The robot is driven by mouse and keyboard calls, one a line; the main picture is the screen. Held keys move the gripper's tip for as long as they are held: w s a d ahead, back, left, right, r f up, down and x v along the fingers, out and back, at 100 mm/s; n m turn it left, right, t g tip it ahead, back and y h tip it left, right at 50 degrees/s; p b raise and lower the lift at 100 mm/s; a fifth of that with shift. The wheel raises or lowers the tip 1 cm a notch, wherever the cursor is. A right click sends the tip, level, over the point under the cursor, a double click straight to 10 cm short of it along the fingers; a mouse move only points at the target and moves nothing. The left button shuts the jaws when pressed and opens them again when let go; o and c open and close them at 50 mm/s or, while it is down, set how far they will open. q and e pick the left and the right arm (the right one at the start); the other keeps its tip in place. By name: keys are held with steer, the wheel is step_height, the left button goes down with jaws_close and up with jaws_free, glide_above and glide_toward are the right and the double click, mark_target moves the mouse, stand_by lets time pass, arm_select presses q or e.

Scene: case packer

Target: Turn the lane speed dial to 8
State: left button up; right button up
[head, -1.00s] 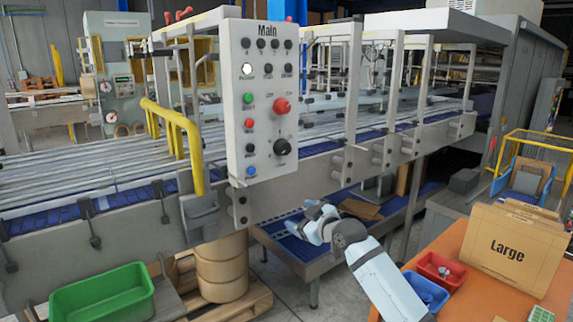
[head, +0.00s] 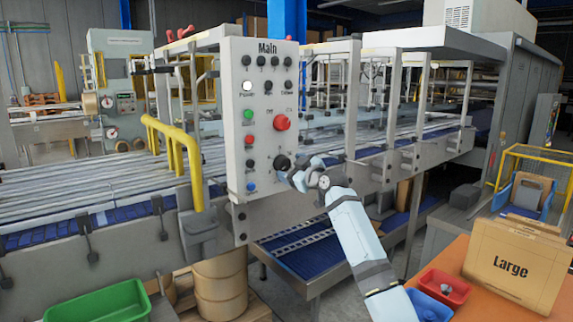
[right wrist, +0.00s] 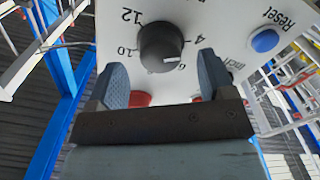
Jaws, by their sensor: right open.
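The lane speed dial is a round black knob (head: 281,162) low on the right of the white control panel (head: 238,150). In the right wrist view the knob (right wrist: 160,42) shows upside down, with its white mark near the 6. The numbers 12, 10, 4 and 6 can be read around it; the 8 cannot be seen. My right gripper (head: 293,170) is just in front of the dial. In the right wrist view the open gripper (right wrist: 162,66) has a finger on either side below the knob, with nothing held. Contact is not visible. My left gripper is out of view.
A red knob (head: 282,122) sits above the dial, and a blue Reset button (right wrist: 265,40) shows beside it in the right wrist view. A yellow rail (head: 175,140) stands left of the panel. A box marked Large (head: 515,262) stands at right.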

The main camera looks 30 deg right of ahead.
steer(key=shift+w+a, duration=0.1)
steer(key=shift+w, duration=1.35)
steer(key=shift+c, duration=0.4)
steer(key=c, duration=0.8)
steer(key=shift+c, duration=0.2)
